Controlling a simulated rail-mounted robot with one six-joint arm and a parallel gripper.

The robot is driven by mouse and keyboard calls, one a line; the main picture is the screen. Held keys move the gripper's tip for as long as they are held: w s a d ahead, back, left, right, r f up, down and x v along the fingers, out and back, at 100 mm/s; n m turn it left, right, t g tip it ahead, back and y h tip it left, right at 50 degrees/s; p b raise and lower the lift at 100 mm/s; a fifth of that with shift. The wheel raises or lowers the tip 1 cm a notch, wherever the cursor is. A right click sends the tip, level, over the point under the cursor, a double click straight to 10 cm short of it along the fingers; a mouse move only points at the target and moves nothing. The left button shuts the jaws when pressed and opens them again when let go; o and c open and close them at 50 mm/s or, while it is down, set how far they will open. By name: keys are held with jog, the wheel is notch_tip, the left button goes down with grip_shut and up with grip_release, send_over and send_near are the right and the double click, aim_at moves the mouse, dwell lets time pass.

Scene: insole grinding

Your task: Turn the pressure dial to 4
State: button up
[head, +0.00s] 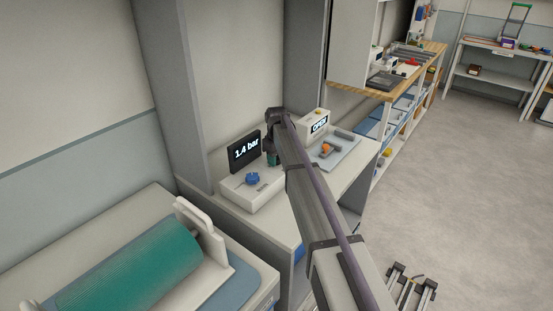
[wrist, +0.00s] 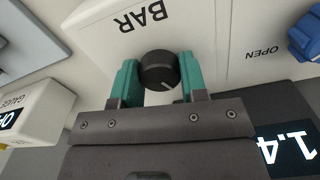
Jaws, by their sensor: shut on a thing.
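The pressure dial (wrist: 158,66) is a round black knob with a short white pointer line, on a white box (wrist: 195,28) marked BAR. In the wrist view the pointer faces down and slightly right. My gripper (wrist: 158,72) has its two teal fingers on either side of the dial, shut on it. The dark display reads "1.4 bar" in the head view (head: 246,149); the wrist view shows only its "1.4" part (wrist: 288,147). In the head view my gripper (head: 272,159) is over the box's right end, and my arm hides the dial.
A blue knob (head: 252,178) is on the same box, beside the word OPEN in the wrist view (wrist: 304,38). A white gauge box (head: 314,122) reading OPEN stands behind my arm. A grey tray (head: 347,155) holds an orange-tipped tool. A green roller (head: 140,270) is at front left.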

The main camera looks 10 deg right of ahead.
jog(key=m, duration=0.4)
jog(key=shift+m, duration=2.6)
jog(key=o, duration=0.9)
notch_tip(320, 180, up, 11)
jog(key=p, duration=1)
jog(key=shift+f+p, duration=0.1)
jog(key=shift+p, duration=0.3)
